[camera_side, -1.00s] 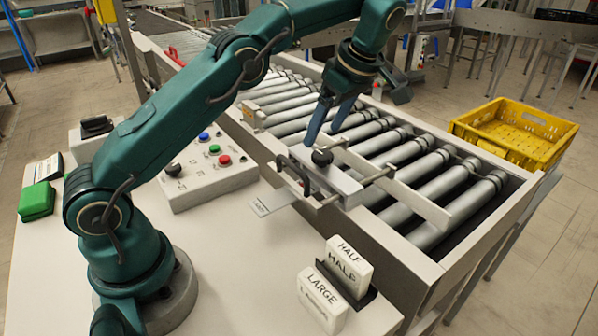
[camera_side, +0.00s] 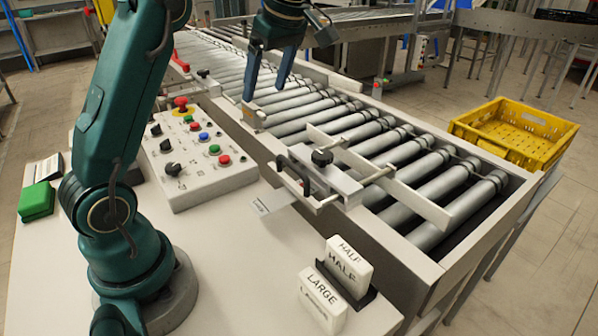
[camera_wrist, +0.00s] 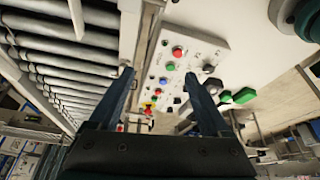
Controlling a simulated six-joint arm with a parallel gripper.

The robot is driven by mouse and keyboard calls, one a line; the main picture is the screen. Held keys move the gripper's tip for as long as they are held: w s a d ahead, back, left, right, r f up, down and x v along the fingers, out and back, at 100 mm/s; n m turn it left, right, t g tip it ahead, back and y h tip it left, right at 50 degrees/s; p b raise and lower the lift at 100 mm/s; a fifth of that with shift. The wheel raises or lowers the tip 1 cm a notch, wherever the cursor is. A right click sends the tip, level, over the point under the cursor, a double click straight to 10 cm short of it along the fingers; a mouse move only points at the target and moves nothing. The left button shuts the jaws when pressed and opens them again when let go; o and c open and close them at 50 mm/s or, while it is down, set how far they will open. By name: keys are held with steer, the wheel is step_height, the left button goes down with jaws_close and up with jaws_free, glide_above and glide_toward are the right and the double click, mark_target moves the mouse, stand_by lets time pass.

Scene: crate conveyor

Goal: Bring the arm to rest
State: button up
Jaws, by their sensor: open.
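My gripper (camera_side: 264,92) is open and empty, raised above the near side of the roller conveyor (camera_side: 362,134) in the side view. In the wrist view my gripper (camera_wrist: 160,75) has its two blue fingers spread apart with nothing between the tips. Beyond the fingers in that view is the control panel (camera_wrist: 208,47), with its colored buttons and knobs. The side view shows the whole panel (camera_side: 228,175) on the white table, below and left of the gripper.
A guide fixture with a black knob (camera_side: 322,157) sits across the conveyor's near edge. Blocks marked HALF (camera_side: 348,267) and LARGE (camera_side: 322,302) stand at the table's front. A green box (camera_side: 36,201) is at left. A yellow crate (camera_side: 515,133) is beyond the conveyor.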

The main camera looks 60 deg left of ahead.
steer(key=s+d+r+m+t+h, duration=0.1)
steer(key=s+d+r+m+t, duration=0.3)
steer(key=s+d+m, duration=0.3)
steer(key=s+d+f+m+t+h, duration=0.2)
steer(key=s+d+f+m, duration=0.5)
steer(key=m, duration=0.6)
step_height(320, 180, down, 3)
steer(key=shift+d+r+h, duration=0.1)
steer(key=shift+d+h, duration=0.6)
steer(key=shift+d, duration=0.15)
